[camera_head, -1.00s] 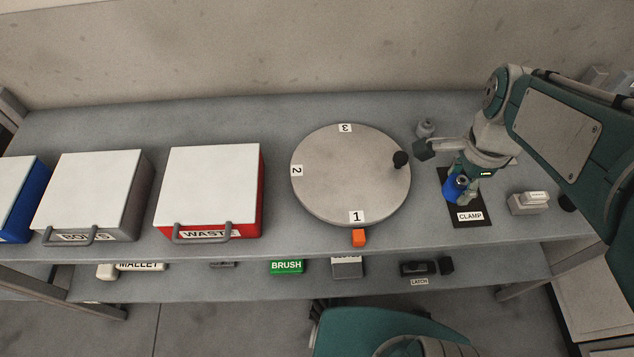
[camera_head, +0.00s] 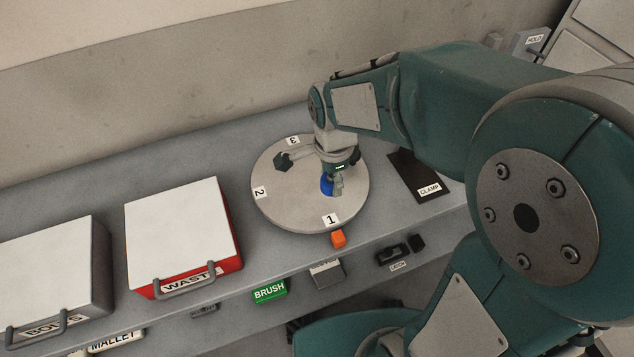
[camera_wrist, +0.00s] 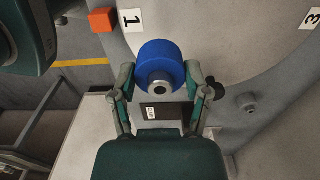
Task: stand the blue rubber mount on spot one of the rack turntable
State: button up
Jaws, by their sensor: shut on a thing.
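The blue rubber mount (camera_head: 326,185) is a short blue cylinder with a metal centre. My gripper (camera_head: 334,189) is shut on it, over the right part of the round grey turntable (camera_head: 285,210). The wrist view shows the mount (camera_wrist: 158,56) between the fingers of my gripper (camera_wrist: 160,78), its metal end facing the camera. I cannot tell whether the mount touches the turntable. The spot label 1 (camera_head: 330,220) lies at the turntable's front edge, just in front of the mount in the head view. Labels 2 (camera_head: 260,192) and 3 (camera_head: 292,141) are clear of the gripper.
An orange block (camera_head: 338,238) sits at the bench edge by label 1. The black CLAMP mat (camera_head: 405,170) lies bare to the right. A red WASTE box (camera_head: 228,225) stands left of the turntable. A lower shelf holds a green BRUSH item (camera_head: 270,290).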

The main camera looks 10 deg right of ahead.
aim_at(321, 200)
jog(key=shift+w+a+f, duration=0.25)
jog(key=shift+a+f, duration=0.15)
jog(key=shift+f, duration=0.2)
jog(key=shift+w+a+f, duration=0.2)
jog(key=shift+a+f, duration=0.15)
jog(key=shift+f, duration=0.25)
jog(key=f, duration=0.3)
jog(key=shift+w+d+f, duration=0.15)
jog(key=shift+w+f, duration=0.05)
jog(key=shift+f, duration=0.35)
jog(key=shift+a, duration=0.5)
jog(key=o, duration=1.1)
jog(key=shift+d, duration=0.2)
jog(key=shift+o, duration=0.2)
jog(key=shift+d, duration=0.15)
jog(key=shift+w+a+r, duration=0.1)
jog(key=shift+a+r, duration=0.1)
jog(key=shift+r, duration=0.2)
notch_tip(321, 200, up, 11)
jog(key=shift+r, duration=0.15)
